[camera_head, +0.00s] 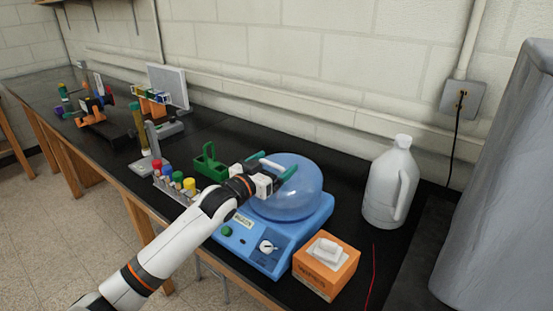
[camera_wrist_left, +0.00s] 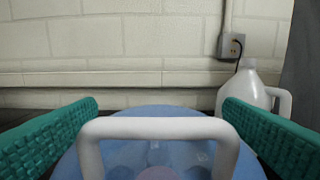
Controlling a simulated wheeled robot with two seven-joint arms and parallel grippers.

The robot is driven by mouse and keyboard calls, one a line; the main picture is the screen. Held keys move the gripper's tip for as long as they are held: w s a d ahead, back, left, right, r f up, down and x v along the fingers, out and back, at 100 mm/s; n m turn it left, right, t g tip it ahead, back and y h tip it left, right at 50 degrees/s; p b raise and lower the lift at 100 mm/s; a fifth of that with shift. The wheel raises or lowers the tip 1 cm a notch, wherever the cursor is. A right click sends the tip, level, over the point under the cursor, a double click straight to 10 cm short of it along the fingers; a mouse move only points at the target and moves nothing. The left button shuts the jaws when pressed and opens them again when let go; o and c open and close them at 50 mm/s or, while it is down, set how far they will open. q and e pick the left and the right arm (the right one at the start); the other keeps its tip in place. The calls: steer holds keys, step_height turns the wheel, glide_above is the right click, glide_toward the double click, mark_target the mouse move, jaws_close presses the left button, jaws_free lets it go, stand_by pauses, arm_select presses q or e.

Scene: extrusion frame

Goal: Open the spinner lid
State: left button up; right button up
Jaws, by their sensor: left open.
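The spinner is a blue machine (camera_head: 262,246) with a dial and a green button on its front. Its translucent blue dome lid (camera_head: 306,190) sits down over the base, and also fills the lower middle of the left wrist view (camera_wrist_left: 155,155). A white handle (camera_wrist_left: 155,127) arches over the lid. My left gripper (camera_head: 272,169) is at the lid's upper left side. Its green fingers are spread wide, one on each side of the handle in the left wrist view (camera_wrist_left: 161,104), with visible gaps and nothing gripped. My right gripper is out of view.
A white jug (camera_head: 391,188) stands right of the spinner, and an orange wipes box (camera_head: 325,268) sits at its front right. A tube rack (camera_head: 176,187) and a green holder (camera_head: 209,163) stand to the left. A block wall (camera_head: 330,60) runs behind the black bench.

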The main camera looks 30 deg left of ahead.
arm_select(q)
steer(key=shift+w+d, duration=0.1)
steer(key=shift+w, duration=0.7)
steer(key=shift+c, duration=0.4)
